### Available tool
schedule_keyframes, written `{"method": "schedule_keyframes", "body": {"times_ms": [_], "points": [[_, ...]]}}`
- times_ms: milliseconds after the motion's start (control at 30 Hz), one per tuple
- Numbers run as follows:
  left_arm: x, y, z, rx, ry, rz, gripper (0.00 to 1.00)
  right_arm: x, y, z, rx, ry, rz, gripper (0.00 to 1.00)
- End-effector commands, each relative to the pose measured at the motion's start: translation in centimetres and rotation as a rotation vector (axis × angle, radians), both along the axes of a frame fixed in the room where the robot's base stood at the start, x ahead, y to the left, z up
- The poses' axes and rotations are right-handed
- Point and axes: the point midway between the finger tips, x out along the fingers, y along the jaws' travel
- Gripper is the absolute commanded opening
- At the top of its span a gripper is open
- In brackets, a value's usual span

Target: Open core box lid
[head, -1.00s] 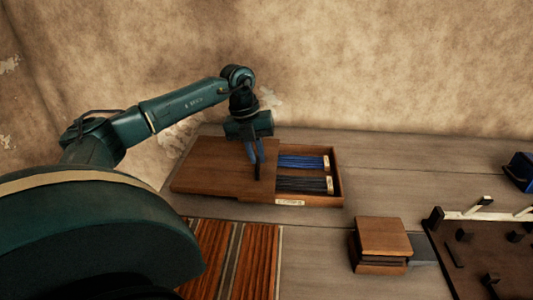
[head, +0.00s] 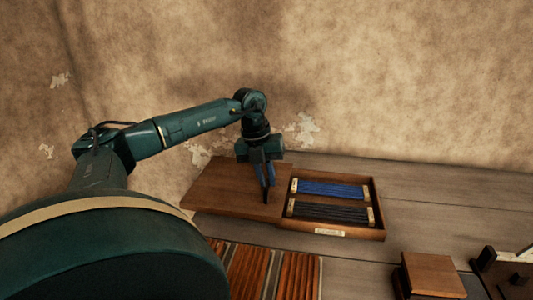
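The core box (head: 358,234) is a wooden tray with a small label on its front. It lies on the table in the head view. Its flat brown lid (head: 222,186) is slid to the left, and the right part of the box is uncovered. Blue rods (head: 332,190) and dark rods (head: 330,211) show in two rows inside. My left gripper (head: 266,198) points down at the lid near its right edge, with its fingertips at the lid. Its fingers look close together, but I cannot tell whether they grip anything. My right gripper is out of view.
A striped wooden panel (head: 262,270) lies in front of the box. A small wooden block (head: 431,274) and part of a dark fixture (head: 507,275) are at the lower right. The wall (head: 400,80) is close behind. The table right of the box is clear.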

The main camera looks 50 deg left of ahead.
Motion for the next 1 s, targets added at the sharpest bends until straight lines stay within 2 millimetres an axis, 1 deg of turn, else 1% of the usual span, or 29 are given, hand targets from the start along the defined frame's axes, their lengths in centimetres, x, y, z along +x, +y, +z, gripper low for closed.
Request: {"method": "schedule_keyframes", "body": {"times_ms": [33, 200, 233, 467, 567, 667, 900, 1000], "points": [[0.0, 0.0, 0.0, 0.001, -0.001, 0.0, 0.18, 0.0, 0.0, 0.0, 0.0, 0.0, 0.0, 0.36], [0.0, 0.0, 0.0, -0.001, 0.001, 0.0, 0.32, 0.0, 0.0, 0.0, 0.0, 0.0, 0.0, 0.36], [0.0, 0.0, 0.0, -0.001, 0.001, 0.0, 0.33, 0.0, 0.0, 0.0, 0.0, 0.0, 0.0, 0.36], [0.0, 0.0, 0.1, -0.001, 0.001, 0.0, 0.33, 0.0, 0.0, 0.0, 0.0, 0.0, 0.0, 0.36], [-0.1, 0.1, 0.8, -0.001, 0.001, 0.0, 0.33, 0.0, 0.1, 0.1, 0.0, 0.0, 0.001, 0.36], [-0.3, 0.3, 2.3, 0.0, -0.001, 0.001, 0.33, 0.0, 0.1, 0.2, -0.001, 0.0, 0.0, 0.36], [-0.9, 1.1, 7.8, -0.001, -0.005, 0.001, 0.33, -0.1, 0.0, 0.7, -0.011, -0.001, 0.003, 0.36], [-1.2, 1.4, 9.8, -0.002, -0.003, 0.0, 0.33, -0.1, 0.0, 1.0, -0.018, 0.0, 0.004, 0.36]]}}
